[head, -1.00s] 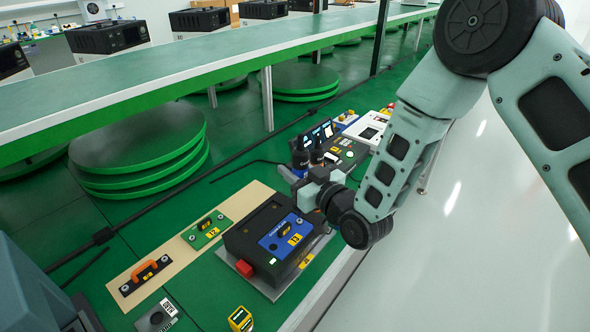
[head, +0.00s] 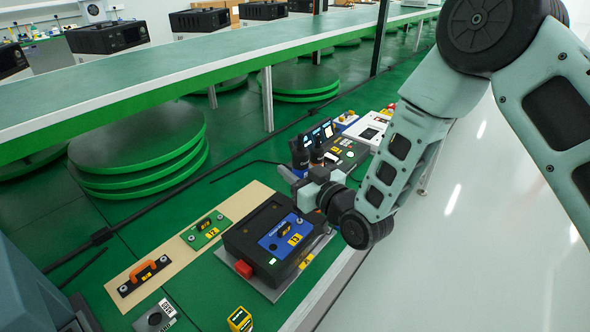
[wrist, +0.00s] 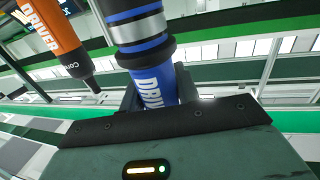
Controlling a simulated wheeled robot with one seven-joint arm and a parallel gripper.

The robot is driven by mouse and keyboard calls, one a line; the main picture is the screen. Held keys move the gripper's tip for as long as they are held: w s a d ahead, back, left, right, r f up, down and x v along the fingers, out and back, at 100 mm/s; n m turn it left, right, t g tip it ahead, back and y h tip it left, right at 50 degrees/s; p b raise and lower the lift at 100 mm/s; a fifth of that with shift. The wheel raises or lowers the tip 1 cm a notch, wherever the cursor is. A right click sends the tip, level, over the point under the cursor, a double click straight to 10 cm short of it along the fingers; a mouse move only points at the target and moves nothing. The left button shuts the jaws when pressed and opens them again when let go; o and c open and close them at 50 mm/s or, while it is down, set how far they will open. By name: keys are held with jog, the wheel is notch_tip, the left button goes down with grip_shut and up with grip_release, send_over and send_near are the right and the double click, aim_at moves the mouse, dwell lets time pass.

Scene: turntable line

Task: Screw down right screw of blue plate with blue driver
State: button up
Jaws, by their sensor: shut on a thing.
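The blue driver (wrist: 150,62) fills the upper middle of the wrist view, with black and silver bands on its handle. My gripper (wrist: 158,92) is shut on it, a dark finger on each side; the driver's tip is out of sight. In the head view my gripper (head: 302,192) is beyond the black box, beside dark upright driver handles. The blue plate (head: 275,243) lies on top of the black box (head: 243,240), with a yellow label and a dark part on it.
An orange driver (wrist: 55,38) stands close beside the blue one in the wrist view. A red block (head: 243,269) sits at the box's near side. A beige board (head: 167,262) holds a green plate (head: 206,230) and a black plate with an orange handle (head: 143,272).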

aim_at(296, 150)
jog(key=shift+f+b, duration=0.5)
jog(key=shift+b, duration=0.05)
jog(key=shift+r+p, duration=1.75)
jog(key=shift+r, duration=1.35)
